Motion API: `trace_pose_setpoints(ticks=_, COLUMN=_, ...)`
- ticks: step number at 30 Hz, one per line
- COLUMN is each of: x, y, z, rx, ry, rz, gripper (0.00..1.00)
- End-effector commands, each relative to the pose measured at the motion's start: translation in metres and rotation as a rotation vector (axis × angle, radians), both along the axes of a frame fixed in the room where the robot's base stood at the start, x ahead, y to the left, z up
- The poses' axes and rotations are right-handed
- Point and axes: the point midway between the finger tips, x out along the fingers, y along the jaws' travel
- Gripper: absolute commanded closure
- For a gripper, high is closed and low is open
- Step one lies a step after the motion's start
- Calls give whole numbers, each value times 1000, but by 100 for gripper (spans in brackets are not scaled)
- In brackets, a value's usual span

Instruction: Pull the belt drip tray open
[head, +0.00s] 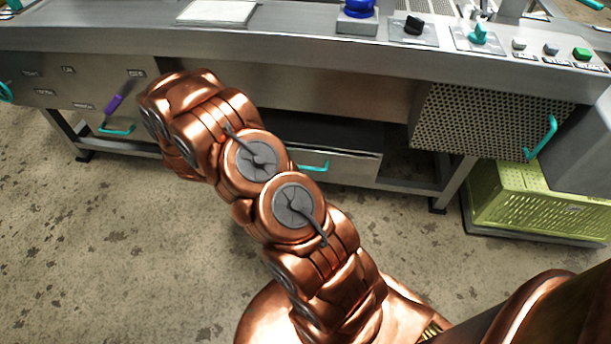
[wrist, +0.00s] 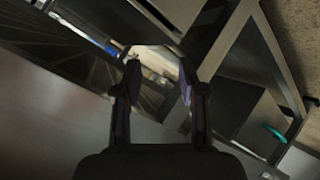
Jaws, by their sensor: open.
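The belt drip tray seems to be the low grey drawer front (head: 347,170) under the long machine, with a teal handle (head: 315,166) partly behind my arm. Dark space shows above this front; I cannot tell whether it stands slightly out. My gripper (wrist: 158,76) is open and empty in the wrist view, its two fingers apart. A teal handle (wrist: 272,132) on a grey front (wrist: 258,122) is to the right of the fingers and apart from them; it may be the same tray.
A perforated panel (head: 480,120) with a teal handle (head: 541,138) is at right, above a green crate (head: 540,205). Another low front with a teal handle (head: 116,131) is at left. Controls line the top ledge, including a blue knob (head: 359,8). The floor in front is clear.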

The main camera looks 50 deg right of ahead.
Motion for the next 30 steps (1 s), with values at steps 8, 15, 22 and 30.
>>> trace_pose_setpoints(ticks=8, x=-51, y=-62, z=-93, rx=-335, ry=102, rz=-108, gripper=59)
trace_pose_setpoints(ticks=15, x=-109, y=-97, z=-141, rx=-645, ry=233, rz=-185, gripper=59)
trace_pose_setpoints(ticks=22, x=-151, y=-110, z=-160, rx=-875, ry=342, rz=-231, gripper=59)
trace_pose_setpoints(ticks=30, x=-168, y=-114, z=-161, rx=-970, ry=392, rz=-248, gripper=59)
